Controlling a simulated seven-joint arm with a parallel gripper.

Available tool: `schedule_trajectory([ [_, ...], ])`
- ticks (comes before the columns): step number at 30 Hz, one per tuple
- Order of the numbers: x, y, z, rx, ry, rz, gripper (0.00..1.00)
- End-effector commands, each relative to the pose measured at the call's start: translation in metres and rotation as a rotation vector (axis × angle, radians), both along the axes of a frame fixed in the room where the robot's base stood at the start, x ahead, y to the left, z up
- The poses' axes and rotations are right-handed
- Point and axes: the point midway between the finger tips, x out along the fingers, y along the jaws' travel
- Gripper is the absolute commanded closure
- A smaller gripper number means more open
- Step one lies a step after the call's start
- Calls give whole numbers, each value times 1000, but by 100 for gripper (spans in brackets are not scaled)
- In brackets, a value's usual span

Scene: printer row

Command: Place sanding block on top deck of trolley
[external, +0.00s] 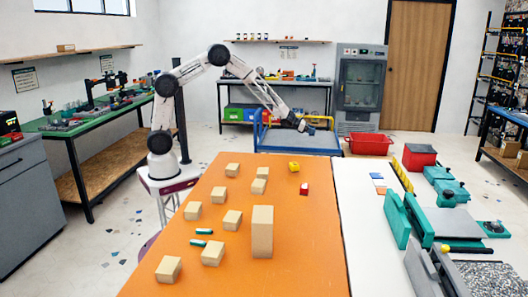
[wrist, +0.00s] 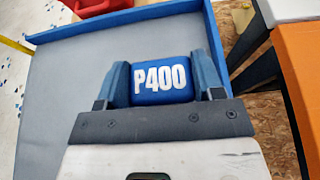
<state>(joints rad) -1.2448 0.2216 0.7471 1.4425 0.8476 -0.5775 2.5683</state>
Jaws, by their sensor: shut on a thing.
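The sanding block (wrist: 161,80) is blue with white "P400" lettering and shows in the wrist view between my gripper's two fingers. My gripper (external: 304,126) is shut on it, at the end of the outstretched arm in the external view. The trolley (external: 325,142) is blue, beyond the far end of the orange table. Its grey top deck with a raised blue rim fills much of the wrist view (wrist: 65,95). The block appears over the deck near its rim; I cannot tell the gap between them. In the external view the block is too small to make out clearly.
The orange table (external: 290,220) holds several tan blocks, a yellow piece (external: 294,166) and a red piece (external: 304,189). A red bin (external: 371,144) stands on the floor right of the trolley. The visible deck is otherwise bare.

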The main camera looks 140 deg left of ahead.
Motion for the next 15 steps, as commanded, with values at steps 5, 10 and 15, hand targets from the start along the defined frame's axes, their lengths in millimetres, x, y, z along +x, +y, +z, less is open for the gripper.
schedule_trajectory([
  [5,0,0,-26,-1,0,0,62],
  [10,0,0,-43,1,1,0,62],
  [15,0,0,-48,2,1,-1,62],
])
